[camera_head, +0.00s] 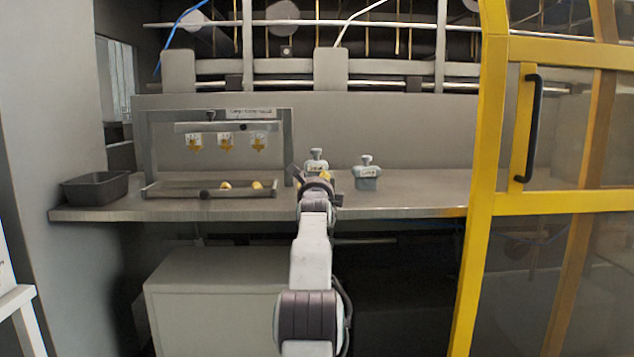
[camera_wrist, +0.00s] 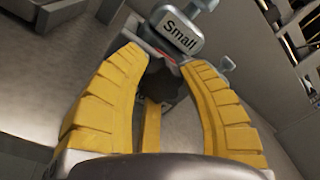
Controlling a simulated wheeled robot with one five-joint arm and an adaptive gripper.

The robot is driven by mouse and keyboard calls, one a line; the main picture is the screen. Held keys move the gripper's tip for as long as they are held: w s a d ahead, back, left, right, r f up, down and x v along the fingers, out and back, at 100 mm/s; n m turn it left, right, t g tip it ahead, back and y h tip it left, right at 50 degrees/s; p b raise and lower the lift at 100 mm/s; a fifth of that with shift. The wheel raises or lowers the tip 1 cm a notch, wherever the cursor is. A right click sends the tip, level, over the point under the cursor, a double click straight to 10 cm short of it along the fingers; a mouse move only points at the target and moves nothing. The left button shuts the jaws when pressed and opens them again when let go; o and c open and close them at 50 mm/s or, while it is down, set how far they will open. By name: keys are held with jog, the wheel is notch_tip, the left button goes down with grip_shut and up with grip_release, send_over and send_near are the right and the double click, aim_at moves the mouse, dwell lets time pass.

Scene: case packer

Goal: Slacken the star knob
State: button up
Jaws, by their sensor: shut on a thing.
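The dark star knob (camera_wrist: 160,84) sits between the yellow fingers of my gripper (camera_wrist: 160,62) in the wrist view. In the head view my gripper (camera_head: 318,180) is at the bench, in front of the left grey block (camera_head: 316,162). The knob is hidden there behind my arm and gripper.
A second grey block (camera_head: 367,182) stands to the right on the bench (camera_head: 420,190). At left are a metal frame with a tray (camera_head: 170,189) holding small yellow pieces, and a dark bin (camera_head: 95,188). A yellow-framed guard door (camera_head: 515,201) closes off the right side.

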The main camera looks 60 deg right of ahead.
jog(key=shift+r, duration=0.2)
jog(key=o, duration=0.7)
jog(key=shift+o, duration=0.9)
jog(key=shift+f, duration=0.1)
jog(key=shift+a, duration=0.1)
jog(key=v, duration=1.1)
jog(key=shift+s+a, duration=0.2)
jog(key=shift+a, duration=0.15)
jog(key=shift+o, duration=0.6)
jog(key=shift+f, duration=0.1)
